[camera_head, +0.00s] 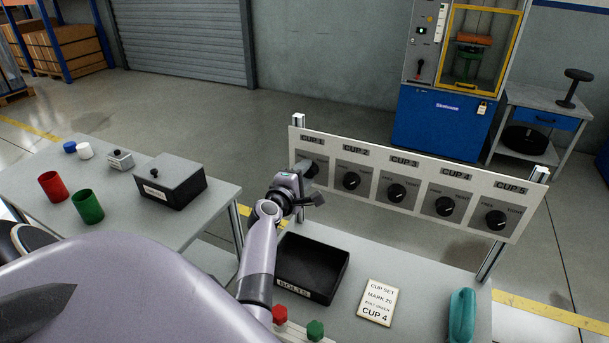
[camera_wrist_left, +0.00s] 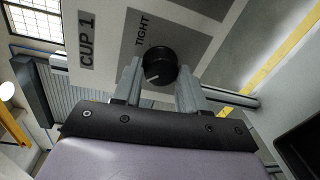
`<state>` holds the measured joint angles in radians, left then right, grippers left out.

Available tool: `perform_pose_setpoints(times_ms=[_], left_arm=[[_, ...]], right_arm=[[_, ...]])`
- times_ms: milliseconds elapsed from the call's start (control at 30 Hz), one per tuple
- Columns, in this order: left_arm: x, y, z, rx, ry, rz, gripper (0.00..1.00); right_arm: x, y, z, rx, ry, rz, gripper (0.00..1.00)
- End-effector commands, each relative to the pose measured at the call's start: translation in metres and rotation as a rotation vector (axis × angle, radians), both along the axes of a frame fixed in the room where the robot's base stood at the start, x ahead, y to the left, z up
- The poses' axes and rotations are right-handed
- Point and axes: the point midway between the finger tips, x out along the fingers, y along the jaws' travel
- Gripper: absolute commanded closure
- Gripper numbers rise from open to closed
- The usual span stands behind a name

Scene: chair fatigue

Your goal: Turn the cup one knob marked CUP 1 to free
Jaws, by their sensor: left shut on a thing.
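The white panel (camera_head: 416,184) carries a row of black knobs, marked CUP 1 to CUP 5. My left gripper (camera_head: 308,172) is at the CUP 1 knob, at the panel's left end, and mostly covers it. In the left wrist view, the CUP 1 knob (camera_wrist_left: 159,65) sits between the two fingertips of my left gripper (camera_wrist_left: 158,72), which are shut on it. Its white mark points down-left in that view, away from the word TIGHT. The CUP 1 label (camera_wrist_left: 86,40) is beside it. The word FREE is hidden there. My right gripper is not in view.
Below the panel are a black BOLTS tray (camera_head: 335,268), a card reading CUP 4 (camera_head: 379,302), and a teal object (camera_head: 461,315). The left table holds a red cup (camera_head: 52,186), a green cup (camera_head: 88,206) and a dark box (camera_head: 170,181). A blue machine (camera_head: 440,125) stands behind.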

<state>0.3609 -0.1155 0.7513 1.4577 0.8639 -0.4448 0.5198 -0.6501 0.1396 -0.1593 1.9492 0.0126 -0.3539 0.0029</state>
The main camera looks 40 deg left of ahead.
Motion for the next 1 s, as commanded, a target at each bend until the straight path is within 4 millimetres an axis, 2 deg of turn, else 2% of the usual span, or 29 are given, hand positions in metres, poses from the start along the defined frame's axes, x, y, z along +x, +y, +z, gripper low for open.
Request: perform_pose_setpoints(times_ms=[700,733,767,800,1000], left_arm=[[0.0009,0.0001,0.0016,-0.068,-0.025,0.000,0.89],[0.0009,0.0001,0.0017,-0.068,-0.025,0.000,0.48],[0.0007,0.0002,0.0016,-0.068,-0.025,0.000,0.39],[0.0007,0.0001,0.0015,-0.067,-0.025,0.000,0.33],[0.0003,0.0002,0.0007,-0.066,-0.023,0.000,0.33]], right_arm=[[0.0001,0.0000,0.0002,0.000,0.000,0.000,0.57],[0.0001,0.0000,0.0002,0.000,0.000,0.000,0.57],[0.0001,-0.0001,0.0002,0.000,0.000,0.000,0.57],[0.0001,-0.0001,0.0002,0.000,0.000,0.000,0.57],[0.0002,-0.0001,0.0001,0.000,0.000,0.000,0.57]])
